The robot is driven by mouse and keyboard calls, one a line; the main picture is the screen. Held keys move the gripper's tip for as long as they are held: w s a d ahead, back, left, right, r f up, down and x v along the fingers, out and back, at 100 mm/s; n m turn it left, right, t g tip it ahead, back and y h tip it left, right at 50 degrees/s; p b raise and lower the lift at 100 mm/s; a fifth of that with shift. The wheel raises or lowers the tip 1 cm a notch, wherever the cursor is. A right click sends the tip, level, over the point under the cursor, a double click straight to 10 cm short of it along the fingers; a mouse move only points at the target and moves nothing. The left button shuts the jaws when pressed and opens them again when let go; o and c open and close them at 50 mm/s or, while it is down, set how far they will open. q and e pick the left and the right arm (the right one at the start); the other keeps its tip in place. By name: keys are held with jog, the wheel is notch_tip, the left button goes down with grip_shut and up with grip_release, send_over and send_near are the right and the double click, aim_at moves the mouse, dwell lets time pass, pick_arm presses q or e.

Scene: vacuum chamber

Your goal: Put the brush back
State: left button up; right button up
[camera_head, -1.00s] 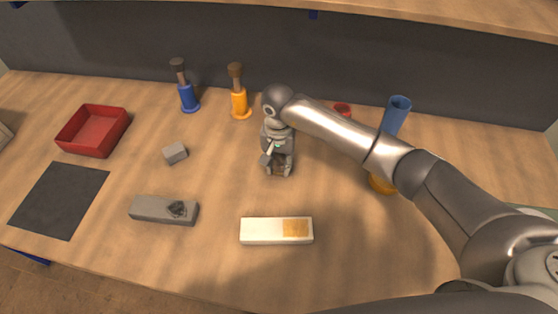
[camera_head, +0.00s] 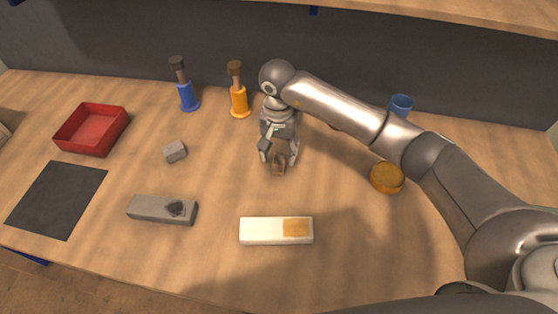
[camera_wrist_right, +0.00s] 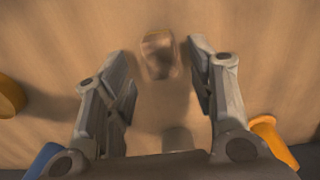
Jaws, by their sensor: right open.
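My right gripper (camera_head: 279,158) is open over the middle of the table, fingers pointing down. A small brown piece (camera_wrist_right: 158,55), possibly part of a brush, shows blurred ahead of the gap between the fingertips of the right gripper (camera_wrist_right: 163,55) in the right wrist view. In the head view the brown piece (camera_head: 279,163) is partly hidden by the fingers. I cannot tell whether they touch it. A brown-topped brush stands upright in a blue holder (camera_head: 188,97), and another in an orange holder (camera_head: 239,104), both behind and left of the gripper. My left gripper is out of view.
A red tray (camera_head: 92,145), a dark mat (camera_head: 57,200) and a small grey block (camera_head: 174,152) lie left. A grey bar (camera_head: 148,210) and a white block with a yellow patch (camera_head: 262,231) lie in front. An orange disc (camera_head: 387,177) and a blue cup (camera_head: 401,104) are right.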

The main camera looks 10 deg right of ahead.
aim_at(279, 160)
notch_tip(279, 160, up, 7)
jog(key=b, duration=0.1)
dwell(0.7)
